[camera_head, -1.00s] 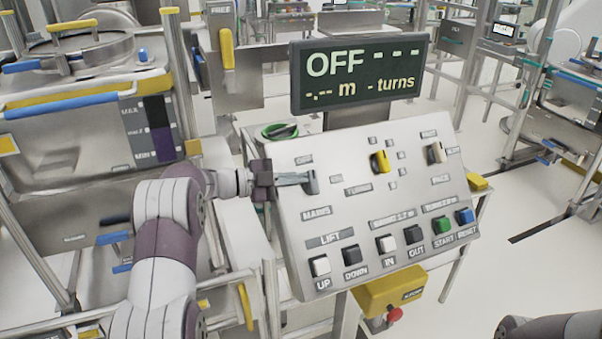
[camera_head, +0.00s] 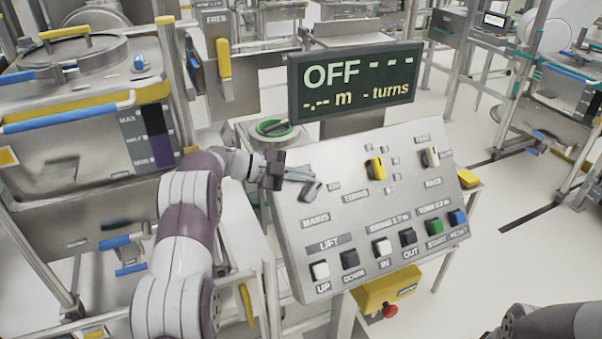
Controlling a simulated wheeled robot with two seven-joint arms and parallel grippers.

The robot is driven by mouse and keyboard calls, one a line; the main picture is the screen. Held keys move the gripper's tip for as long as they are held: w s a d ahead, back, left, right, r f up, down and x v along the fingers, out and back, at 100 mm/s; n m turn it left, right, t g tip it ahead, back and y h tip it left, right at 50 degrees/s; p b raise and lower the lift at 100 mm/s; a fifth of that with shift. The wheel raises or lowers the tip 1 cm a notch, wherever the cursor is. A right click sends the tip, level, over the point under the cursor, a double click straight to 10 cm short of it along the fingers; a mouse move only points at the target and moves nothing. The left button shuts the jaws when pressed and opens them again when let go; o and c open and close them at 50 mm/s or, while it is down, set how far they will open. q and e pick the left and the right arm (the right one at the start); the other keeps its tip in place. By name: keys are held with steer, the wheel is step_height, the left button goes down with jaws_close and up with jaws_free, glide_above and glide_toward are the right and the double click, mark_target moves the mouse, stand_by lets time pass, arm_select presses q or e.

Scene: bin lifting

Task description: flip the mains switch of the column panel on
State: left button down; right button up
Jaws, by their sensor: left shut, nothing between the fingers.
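The sloping grey column panel (camera_head: 345,215) stands in the middle of the view. Its mains switch (camera_head: 311,191) is a small grey lever at the panel's upper left, above the MAINS label (camera_head: 316,219). The lever leans toward the upper right. My left gripper (camera_head: 304,176) is shut and empty, with its fingertips just above the lever; I cannot tell whether they touch it. The gripper covers the marking above the switch. The display (camera_head: 355,80) above the panel reads OFF. My right gripper is out of view; only part of my right arm shows at the bottom right.
Yellow (camera_head: 376,168) and beige (camera_head: 430,157) selectors sit right of the switch. Several push buttons line the panel's lower edge. A yellow box with a red emergency button (camera_head: 390,311) hangs below. A steel vessel stands at the left.

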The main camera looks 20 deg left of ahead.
arm_select(q)
steer(key=shift+w+d, duration=0.15)
steer(key=shift+d, duration=0.05)
stand_by(0.3)
stand_by(0.4)
steer(key=shift+r+p, duration=0.85)
steer(key=shift+r, duration=0.05)
